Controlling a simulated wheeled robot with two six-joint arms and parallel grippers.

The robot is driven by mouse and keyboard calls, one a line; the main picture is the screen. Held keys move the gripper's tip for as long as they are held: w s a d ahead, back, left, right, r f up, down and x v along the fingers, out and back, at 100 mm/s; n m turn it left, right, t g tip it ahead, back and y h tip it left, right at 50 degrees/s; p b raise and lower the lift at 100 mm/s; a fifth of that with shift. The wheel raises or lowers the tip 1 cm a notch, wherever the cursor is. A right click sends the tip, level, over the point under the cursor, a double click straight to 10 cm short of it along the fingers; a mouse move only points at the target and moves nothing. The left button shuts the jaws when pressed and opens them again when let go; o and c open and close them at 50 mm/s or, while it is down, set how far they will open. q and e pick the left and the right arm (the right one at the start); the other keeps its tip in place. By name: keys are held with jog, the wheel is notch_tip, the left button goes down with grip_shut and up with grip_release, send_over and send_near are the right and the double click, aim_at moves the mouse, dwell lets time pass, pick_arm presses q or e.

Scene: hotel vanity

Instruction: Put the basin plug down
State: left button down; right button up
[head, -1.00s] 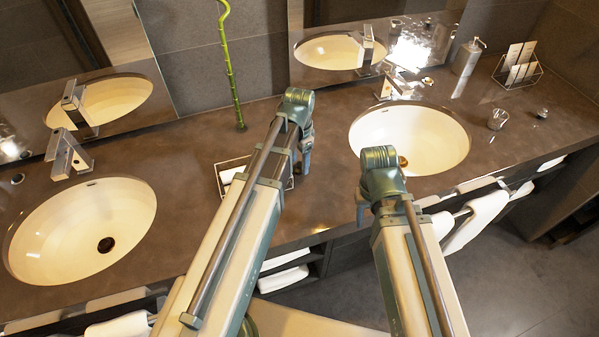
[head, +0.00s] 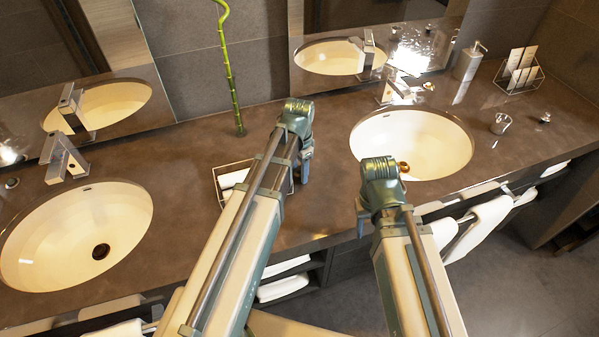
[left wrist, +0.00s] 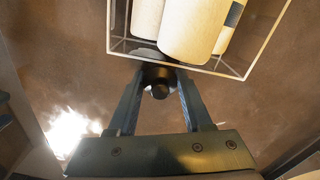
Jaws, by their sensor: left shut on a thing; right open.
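My left gripper (head: 304,172) is over the counter between the two basins, just right of the wire tray. In the left wrist view its fingers (left wrist: 159,88) are closed on a small dark round basin plug (left wrist: 157,74) with a short knob. The plug is beside the tray's edge; I cannot tell whether it touches the counter. The head view does not show the plug clearly. My right gripper (head: 362,222) is open near the front edge by the right basin, mostly hidden by its own arm.
The wire tray (head: 217,188) holds rolled white towels (left wrist: 196,28). The left basin (head: 60,235) and right basin (head: 430,145) are set in the dark counter (head: 330,130). A green stalk (head: 233,85) stands behind. A glass (head: 501,123) and a small metal knob (head: 545,118) are at right.

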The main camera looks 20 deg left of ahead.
aim_at(299, 168)
pick_arm(q)
jog(key=shift+r, duration=0.15)
jog(key=shift+r+p, duration=0.6)
jog(key=shift+p, duration=0.15)
notch_tip(299, 168, up, 3)
jog(key=p, duration=0.3)
jog(key=s+d, duration=0.1)
jog(key=d, duration=0.4)
jog(key=s+d, duration=0.2)
jog(key=d, duration=0.3)
jog(key=s+d, duration=0.2)
jog(key=d, duration=0.3)
jog(key=shift+r+p, duration=0.25)
jog(key=shift+p, duration=0.05)
jog(key=shift+d, duration=0.1)
jog(key=shift+d, duration=0.1)
